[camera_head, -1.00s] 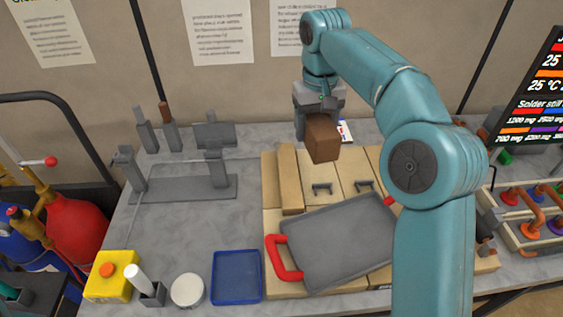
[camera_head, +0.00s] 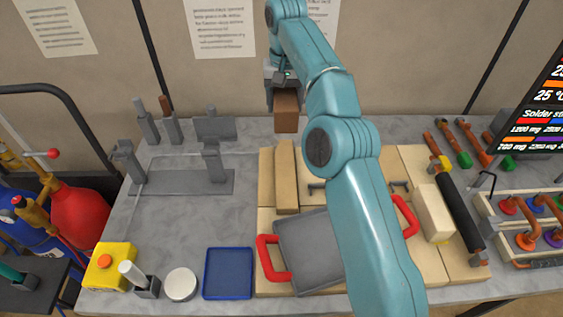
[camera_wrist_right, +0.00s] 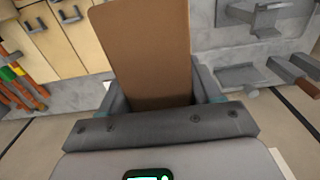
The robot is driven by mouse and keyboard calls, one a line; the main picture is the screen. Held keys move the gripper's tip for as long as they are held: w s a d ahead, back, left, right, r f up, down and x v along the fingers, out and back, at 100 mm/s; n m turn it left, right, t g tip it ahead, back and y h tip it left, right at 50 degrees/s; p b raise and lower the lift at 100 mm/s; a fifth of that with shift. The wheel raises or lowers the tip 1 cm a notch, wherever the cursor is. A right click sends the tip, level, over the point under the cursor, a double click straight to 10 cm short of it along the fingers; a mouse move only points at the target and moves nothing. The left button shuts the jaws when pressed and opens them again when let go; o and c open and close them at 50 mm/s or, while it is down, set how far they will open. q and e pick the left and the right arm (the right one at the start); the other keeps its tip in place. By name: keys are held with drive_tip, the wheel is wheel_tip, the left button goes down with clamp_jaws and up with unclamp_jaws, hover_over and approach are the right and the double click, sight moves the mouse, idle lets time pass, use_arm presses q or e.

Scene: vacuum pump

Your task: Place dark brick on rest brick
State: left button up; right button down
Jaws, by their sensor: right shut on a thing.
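The dark brown brick (camera_head: 287,112) hangs below my right gripper (camera_head: 284,92) at the back of the bench, in front of the wall. It also fills the middle of the right wrist view (camera_wrist_right: 150,50), between the jaws of the right gripper (camera_wrist_right: 160,97), which are shut on it. A tan brick (camera_head: 286,178) lies lengthwise on the left part of the pale board surface. A cream brick (camera_head: 433,213) lies at the right of that surface. I cannot tell which is the rest brick. My left gripper is not in view.
A grey tray (camera_head: 305,255) with red handles sits on the pale boards (camera_head: 420,160), partly behind my right arm. A grey fixture (camera_head: 180,182) stands at the left. A blue tray (camera_head: 228,273) and white round lid (camera_head: 181,285) lie in front. Bare bench shows between fixture and boards.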

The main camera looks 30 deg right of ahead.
drive_tip(key=f+b, duration=0.1)
drive_tip(key=d+f+b, duration=0.1)
drive_tip(key=f, duration=0.1)
drive_tip(key=shift+f, duration=0.15)
drive_tip(key=f+b, duration=0.2)
drive_tip(key=f, duration=0.4)
drive_tip(key=f+b, duration=0.2)
drive_tip(key=f, duration=0.4)
drive_tip(key=shift+w+a+f, duration=0.15)
drive_tip(key=shift+a+f, duration=0.15)
drive_tip(key=shift+f, duration=0.45)
wheel_tip(320, 180, down, 2)
drive_tip(key=shift+f, duration=0.65)
